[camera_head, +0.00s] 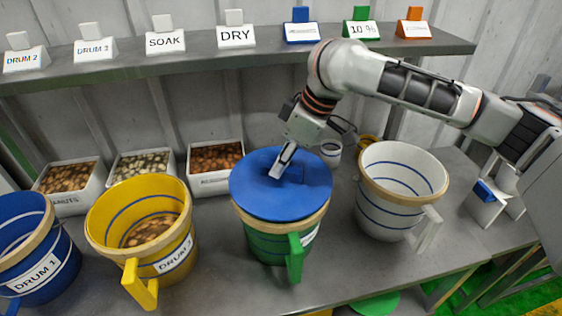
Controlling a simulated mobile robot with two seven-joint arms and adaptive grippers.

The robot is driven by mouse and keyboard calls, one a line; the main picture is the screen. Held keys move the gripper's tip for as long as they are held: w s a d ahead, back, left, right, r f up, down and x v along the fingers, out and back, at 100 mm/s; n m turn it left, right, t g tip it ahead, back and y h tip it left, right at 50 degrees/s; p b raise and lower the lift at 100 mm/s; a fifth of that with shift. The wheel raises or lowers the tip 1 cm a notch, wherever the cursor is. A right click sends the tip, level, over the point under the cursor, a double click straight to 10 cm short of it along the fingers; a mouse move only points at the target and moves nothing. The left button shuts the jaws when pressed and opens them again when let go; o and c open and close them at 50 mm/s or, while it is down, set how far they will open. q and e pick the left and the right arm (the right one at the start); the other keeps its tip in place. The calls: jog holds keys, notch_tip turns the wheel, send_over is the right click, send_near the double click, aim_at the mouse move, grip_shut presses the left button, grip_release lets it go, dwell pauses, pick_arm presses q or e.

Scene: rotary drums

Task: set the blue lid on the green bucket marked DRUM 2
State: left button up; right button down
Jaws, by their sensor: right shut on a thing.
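The blue lid (262,196) lies flat over the mouth of the green bucket (262,246), covering it. The bucket's wooden rim (283,222) shows along the front and right, below the lid's edge. I cannot tell whether the lid rests on the rim or is slightly above it. My right gripper (283,163) reaches down from above and is shut on the lid near its centre; the grip is partly hidden by the fingers. The green bucket's white label (309,237) shows only partly, and its text is not readable. My left gripper is not in view.
A yellow bucket (125,247) and a blue bucket (38,281) stand at left, a white bucket (384,212) close at right. Trays of contents (214,183) line the back left. A shelf with signs (215,53) runs behind. A green disc (377,303) lies below the front edge.

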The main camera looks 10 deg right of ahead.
jog(key=shift+f, duration=0.95)
jog(key=c, duration=1.9)
grip_release()
jog(key=v, duration=1.2)
